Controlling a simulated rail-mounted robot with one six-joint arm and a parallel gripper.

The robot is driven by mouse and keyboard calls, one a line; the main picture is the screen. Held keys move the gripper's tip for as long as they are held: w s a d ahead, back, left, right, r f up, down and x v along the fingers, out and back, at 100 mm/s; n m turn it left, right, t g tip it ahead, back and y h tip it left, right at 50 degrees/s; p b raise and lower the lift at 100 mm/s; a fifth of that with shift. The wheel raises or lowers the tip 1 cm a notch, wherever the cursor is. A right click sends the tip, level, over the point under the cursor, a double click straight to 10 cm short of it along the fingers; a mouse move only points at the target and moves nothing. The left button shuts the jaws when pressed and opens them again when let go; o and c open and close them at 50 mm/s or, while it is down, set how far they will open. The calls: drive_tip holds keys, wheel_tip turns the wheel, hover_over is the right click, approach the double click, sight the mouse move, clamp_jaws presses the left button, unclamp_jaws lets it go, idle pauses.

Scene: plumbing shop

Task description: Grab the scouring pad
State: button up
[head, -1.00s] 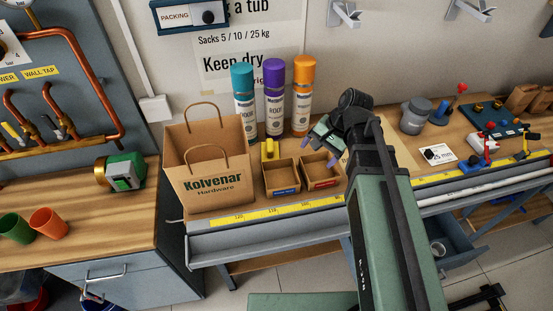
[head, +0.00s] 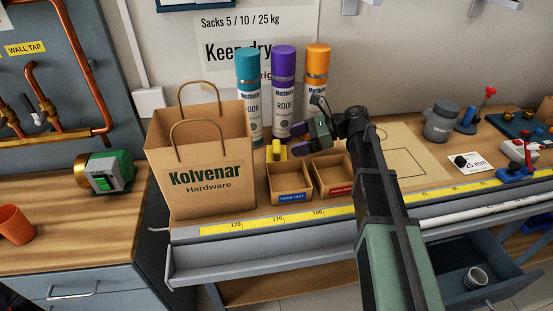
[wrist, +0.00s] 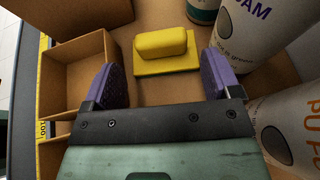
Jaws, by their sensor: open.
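The scouring pad is a yellow block on a green layer. It lies on the workbench behind the small cardboard boxes, showing in the head view (head: 276,152) and the wrist view (wrist: 160,52). My gripper (head: 295,146) is just right of the pad in the head view. In the wrist view my gripper (wrist: 162,78) has its two purple fingers wide apart and nothing between them. The pad lies just beyond the fingertips, roughly centred between them. I cannot tell the height of the fingers above the bench.
Two open cardboard boxes (head: 291,198) stand in front of the pad. The Kolvenar paper bag (head: 208,195) is to the left. Teal (head: 248,95), purple (head: 283,95) and orange (head: 317,85) cans stand close behind. A yellow measuring strip (head: 270,223) runs along the bench front.

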sight(276, 145)
drive_tip(key=shift+x, duration=0.85)
drive_tip(key=b+x, duration=0.2)
drive_tip(key=x, duration=0.2)
drive_tip(key=shift+a+f, duration=0.3)
drive_tip(key=shift+f, duration=0.05)
drive_tip(key=shift+a, duration=0.2)
drive_tip(key=shift+r, duration=0.1)
drive_tip(key=c, duration=0.7)
drive_tip(key=shift+r, duration=0.1)
